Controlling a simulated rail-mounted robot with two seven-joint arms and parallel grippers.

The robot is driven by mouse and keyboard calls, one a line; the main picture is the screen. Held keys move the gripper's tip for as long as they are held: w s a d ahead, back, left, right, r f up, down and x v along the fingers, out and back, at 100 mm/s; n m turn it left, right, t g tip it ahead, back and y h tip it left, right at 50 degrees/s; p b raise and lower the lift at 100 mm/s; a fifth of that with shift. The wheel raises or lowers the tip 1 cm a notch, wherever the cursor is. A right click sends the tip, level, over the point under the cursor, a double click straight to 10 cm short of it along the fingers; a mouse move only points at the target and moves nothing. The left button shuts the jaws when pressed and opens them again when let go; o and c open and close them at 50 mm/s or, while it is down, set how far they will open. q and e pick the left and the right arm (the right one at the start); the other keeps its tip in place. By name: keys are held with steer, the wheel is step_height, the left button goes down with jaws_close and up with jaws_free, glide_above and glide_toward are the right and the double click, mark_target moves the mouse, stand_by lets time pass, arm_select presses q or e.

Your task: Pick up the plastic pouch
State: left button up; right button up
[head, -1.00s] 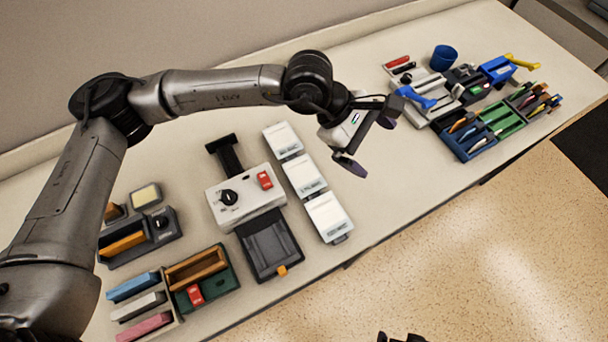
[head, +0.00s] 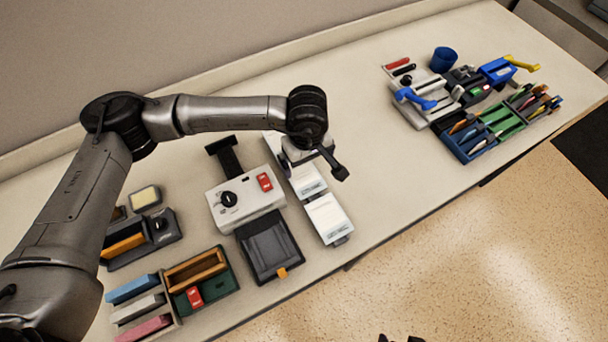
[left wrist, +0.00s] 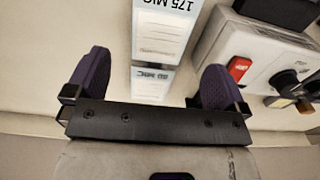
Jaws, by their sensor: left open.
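I cannot make out a separate plastic pouch for certain. White holders stand in a row on the desk; the nearest (head: 328,220) shows clearly, and the farthest is mostly behind my left gripper (head: 318,164). In the left wrist view one white holder reads "175 MIC" (left wrist: 163,30), with a greyer surface reading "80 MIC" (left wrist: 152,82) below it. The left gripper (left wrist: 152,78) is open above the row, its purple fingers apart on either side of that greyer surface. Nothing is visibly held. Only dark tips, probably my right gripper (head: 400,338), show at the bottom edge.
A light grey machine with a red switch (head: 265,182) and a dark tray (head: 268,248) stand left of the row. Coloured organisers (head: 470,145) and a blue cup (head: 444,59) stand at the right. The desk between is clear.

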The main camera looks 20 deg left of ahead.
mark_target(306, 179)
arm_select(q)
steer(key=shift+f, duration=0.95)
steer(key=shift+s+f, duration=0.15)
steer(key=shift+f, duration=1.15)
steer(key=shift+s+f, duration=0.15)
steer(key=shift+f, duration=1.1)
steer(key=shift+c, duration=0.3)
steer(key=c, duration=0.7)
steer(key=shift+o, duration=0.2)
steer(key=shift+r, duration=0.15)
